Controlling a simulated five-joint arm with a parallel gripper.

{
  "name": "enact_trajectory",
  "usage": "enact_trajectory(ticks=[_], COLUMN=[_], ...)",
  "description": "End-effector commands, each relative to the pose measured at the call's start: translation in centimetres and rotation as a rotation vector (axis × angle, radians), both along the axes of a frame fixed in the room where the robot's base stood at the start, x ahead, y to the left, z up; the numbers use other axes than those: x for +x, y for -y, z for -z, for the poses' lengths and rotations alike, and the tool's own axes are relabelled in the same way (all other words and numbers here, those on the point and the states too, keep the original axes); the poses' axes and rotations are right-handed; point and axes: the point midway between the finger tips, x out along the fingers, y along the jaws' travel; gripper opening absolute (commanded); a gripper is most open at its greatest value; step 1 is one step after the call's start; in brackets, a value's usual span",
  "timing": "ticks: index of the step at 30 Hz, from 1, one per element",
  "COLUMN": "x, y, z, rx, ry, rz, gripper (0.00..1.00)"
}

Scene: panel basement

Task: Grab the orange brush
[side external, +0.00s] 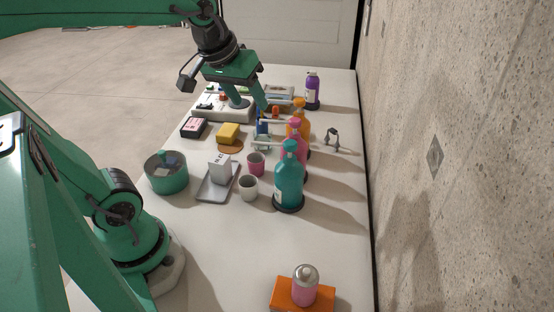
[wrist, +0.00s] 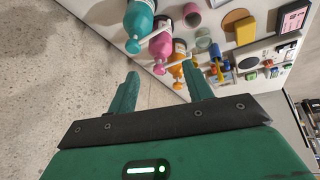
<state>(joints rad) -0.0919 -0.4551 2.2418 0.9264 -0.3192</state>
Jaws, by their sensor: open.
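A small orange piece (side external: 275,111), which looks like the orange brush, is on the far part of the table, just right of my gripper. A small orange piece (wrist: 227,65) also shows in the wrist view, right of the fingers by a blue item. Its full shape is too small to tell. My gripper (side external: 248,105) is over the far part of the table, fingers pointing down. In the wrist view my gripper (wrist: 161,72) has its two fingers spread with nothing between them. It is apart from the orange piece.
Teal (side external: 288,180), pink (side external: 294,145) and orange (side external: 305,129) pump bottles stand in a row on the right. A blue item (side external: 262,127), a yellow block (side external: 228,132), two cups and a purple bottle (side external: 312,91) are around. A concrete wall borders the right; the near table is mostly clear.

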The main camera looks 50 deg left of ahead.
Motion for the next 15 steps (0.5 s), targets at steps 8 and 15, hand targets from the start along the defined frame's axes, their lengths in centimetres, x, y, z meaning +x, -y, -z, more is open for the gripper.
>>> enact_trajectory(ticks=[8, 15], x=[5.8, 10.6], y=[-3.0, -6.1], z=[-0.5, 0.1], rx=[-0.094, -0.171], ry=[-0.037, -0.060], rz=[-0.276, -0.516], gripper=[0.51, 0.51])
